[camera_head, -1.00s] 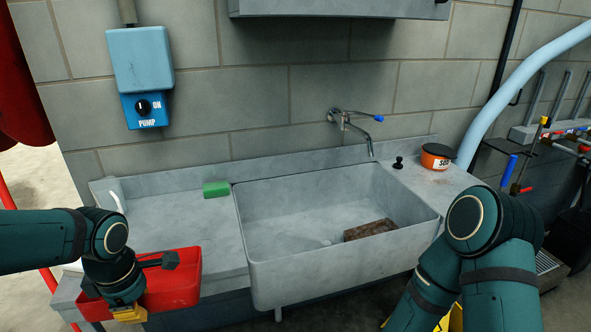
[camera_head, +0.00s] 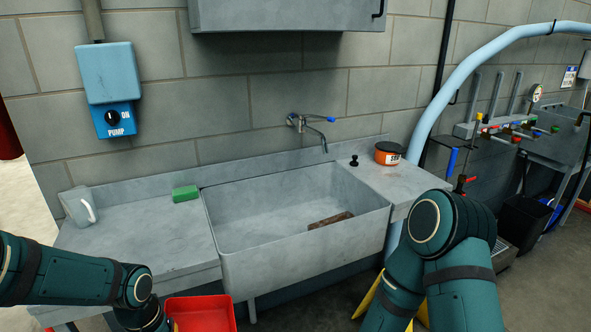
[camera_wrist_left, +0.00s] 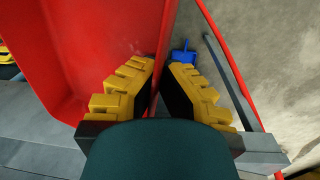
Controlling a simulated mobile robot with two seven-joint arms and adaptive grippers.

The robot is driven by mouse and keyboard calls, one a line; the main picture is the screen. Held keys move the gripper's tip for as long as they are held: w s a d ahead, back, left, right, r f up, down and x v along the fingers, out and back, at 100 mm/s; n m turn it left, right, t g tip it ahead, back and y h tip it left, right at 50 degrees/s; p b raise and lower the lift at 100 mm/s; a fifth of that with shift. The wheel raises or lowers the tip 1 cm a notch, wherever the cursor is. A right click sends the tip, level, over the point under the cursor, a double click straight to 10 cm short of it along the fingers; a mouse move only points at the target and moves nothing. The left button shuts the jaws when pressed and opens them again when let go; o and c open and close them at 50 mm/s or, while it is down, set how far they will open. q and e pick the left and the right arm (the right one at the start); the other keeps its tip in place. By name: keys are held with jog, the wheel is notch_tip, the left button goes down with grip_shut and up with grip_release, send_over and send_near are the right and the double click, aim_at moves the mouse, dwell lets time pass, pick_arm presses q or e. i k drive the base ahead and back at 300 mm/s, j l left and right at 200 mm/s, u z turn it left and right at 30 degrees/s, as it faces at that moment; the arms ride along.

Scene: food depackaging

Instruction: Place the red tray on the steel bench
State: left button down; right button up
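The red tray (camera_head: 205,314) is at the bottom of the head view, in front of and below the front edge of the grey bench (camera_head: 140,235); the frame cuts it off. In the left wrist view the tray (camera_wrist_left: 95,45) fills the left side. My left gripper (camera_wrist_left: 163,68) is shut on its rim, one yellow finger inside the wall and one outside. The visible tray floor is empty. My left arm hides the tray's left part in the head view. My right arm hangs at the right, its gripper not identifiable.
The bench left of the sink (camera_head: 285,262) holds a grey mug (camera_head: 78,206) and a green sponge (camera_head: 185,193), with clear surface in front. A brown block (camera_head: 330,220) lies in the sink. An orange tub (camera_head: 388,153) stands right of it.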

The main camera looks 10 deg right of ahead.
aim_at(404, 183)
jog(key=i+l, duration=0.1)
jog(key=l, duration=0.5)
jog(key=i+l, duration=0.1)
jog(key=l, duration=0.5)
jog(key=i+l, duration=0.1)
jog(key=l, duration=0.45)
jog(key=i+l, duration=0.1)
jog(key=l, duration=0.5)
jog(key=i+l, duration=0.1)
jog(key=l, duration=0.5)
jog(key=i+l, duration=0.15)
jog(key=l, duration=0.45)
jog(key=i+l, duration=0.1)
jog(key=l, duration=0.45)
jog(key=i+l, duration=0.1)
jog(key=l, duration=0.5)
